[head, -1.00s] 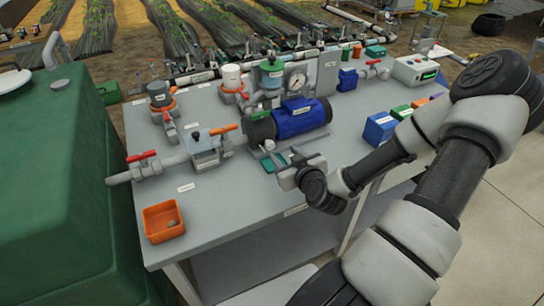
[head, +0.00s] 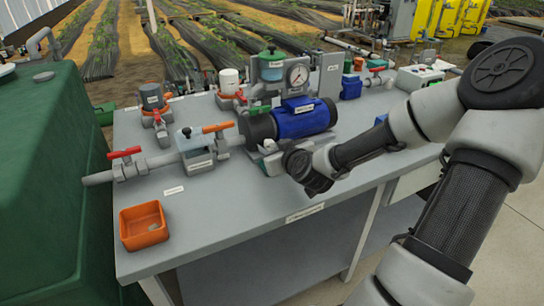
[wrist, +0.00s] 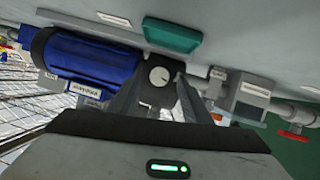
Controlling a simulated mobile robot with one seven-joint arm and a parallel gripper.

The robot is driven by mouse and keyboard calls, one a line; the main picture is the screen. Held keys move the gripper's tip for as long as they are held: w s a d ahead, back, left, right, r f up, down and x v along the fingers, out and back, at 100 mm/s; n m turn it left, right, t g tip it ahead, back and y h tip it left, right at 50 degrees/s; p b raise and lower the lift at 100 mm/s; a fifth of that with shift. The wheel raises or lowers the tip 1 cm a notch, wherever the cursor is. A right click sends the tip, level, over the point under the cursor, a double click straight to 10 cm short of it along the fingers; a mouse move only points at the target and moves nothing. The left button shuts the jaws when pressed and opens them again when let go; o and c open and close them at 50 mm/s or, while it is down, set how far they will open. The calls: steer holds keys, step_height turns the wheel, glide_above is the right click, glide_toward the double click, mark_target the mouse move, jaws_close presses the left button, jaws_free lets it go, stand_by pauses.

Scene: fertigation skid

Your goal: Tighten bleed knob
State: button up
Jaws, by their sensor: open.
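A round pale knob (wrist: 159,75) with a dark mark on its face, which I take for the bleed knob, shows in the wrist view at the pump end. My gripper (wrist: 162,90) is open, with one finger on each side of the knob in the picture. I cannot tell whether the fingers touch it. The blue pump (head: 303,118) with its black end stands on the grey bench, and it also shows in the wrist view (wrist: 95,62). In the head view my wrist is in front of the pump's near side and hides the knob and most of the gripper.
A grey filter-like box (head: 195,150) and an orange-handled valve (head: 219,127) sit left of the pump. A red-handled valve (head: 125,154) is farther left. An orange bin (head: 144,227) stands at the bench's front left. A teal block (wrist: 172,36) lies close to my gripper.

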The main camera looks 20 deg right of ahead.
steer(key=shift+x, duration=0.95)
steer(key=c, duration=1)
steer(key=shift+c, duration=0.2)
